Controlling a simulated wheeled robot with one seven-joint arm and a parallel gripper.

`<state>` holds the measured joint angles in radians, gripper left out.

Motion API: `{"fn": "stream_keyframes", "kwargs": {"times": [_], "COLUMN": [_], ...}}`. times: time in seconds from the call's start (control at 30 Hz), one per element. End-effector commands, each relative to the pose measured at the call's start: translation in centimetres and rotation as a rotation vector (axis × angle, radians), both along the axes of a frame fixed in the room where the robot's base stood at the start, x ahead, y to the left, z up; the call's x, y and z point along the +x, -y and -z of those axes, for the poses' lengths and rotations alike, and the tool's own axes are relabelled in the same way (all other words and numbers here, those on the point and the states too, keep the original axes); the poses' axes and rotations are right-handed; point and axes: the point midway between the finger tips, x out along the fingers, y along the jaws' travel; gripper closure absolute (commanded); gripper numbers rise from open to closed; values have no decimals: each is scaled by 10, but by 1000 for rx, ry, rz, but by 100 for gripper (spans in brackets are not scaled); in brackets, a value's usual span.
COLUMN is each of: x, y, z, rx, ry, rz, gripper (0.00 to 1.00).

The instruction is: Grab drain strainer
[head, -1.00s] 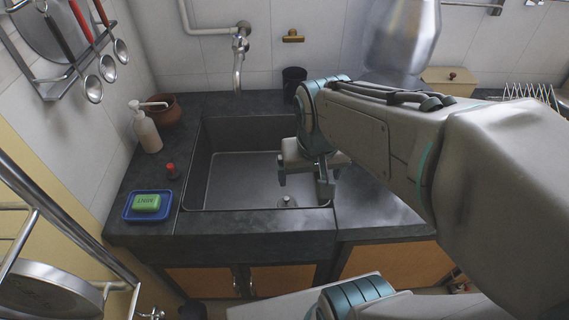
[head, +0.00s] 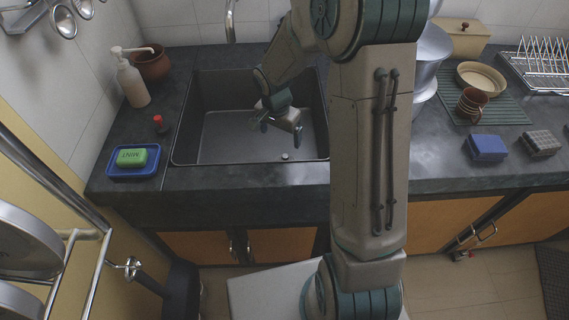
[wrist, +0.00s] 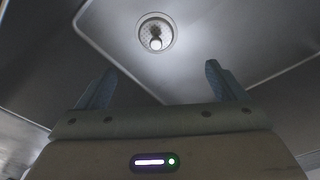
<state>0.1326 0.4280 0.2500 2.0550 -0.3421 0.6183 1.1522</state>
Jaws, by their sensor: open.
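The drain strainer (wrist: 156,34) is a round metal piece with a small knob, set in the floor of the sink; it shows ahead of the fingers in the wrist view. In the head view the drain strainer (head: 285,156) is a small bright spot near the front of the sink floor. My gripper (head: 281,130) is inside the dark sink (head: 178,150), up and slightly left of the strainer in the picture. In the wrist view my gripper (wrist: 158,85) has its two fingers wide apart with nothing between them.
The sink walls surround my gripper. Left of the sink are a soap dispenser (head: 133,82), a brown pot (head: 153,63), a small red-topped item (head: 161,124) and green soap (head: 131,157) on a blue dish (head: 133,175). A faucet (head: 231,22) stands behind.

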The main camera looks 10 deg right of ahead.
Motion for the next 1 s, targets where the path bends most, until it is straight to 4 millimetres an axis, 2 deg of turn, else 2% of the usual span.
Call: {"fn": "stream_keyframes", "kwargs": {"times": [0.3,0.4,0.57,0.83,1.0], "x": [4,5,6,6,8], "y": [5,7,7,16,17], "z": [61,73,81,116,129], "rx": [0,0,1,1,0], "ry": [-6,-4,-2,-5,-3], "rz": [-1,-1,-1,-2,-1], "gripper": [10,10,10,10,10]}}
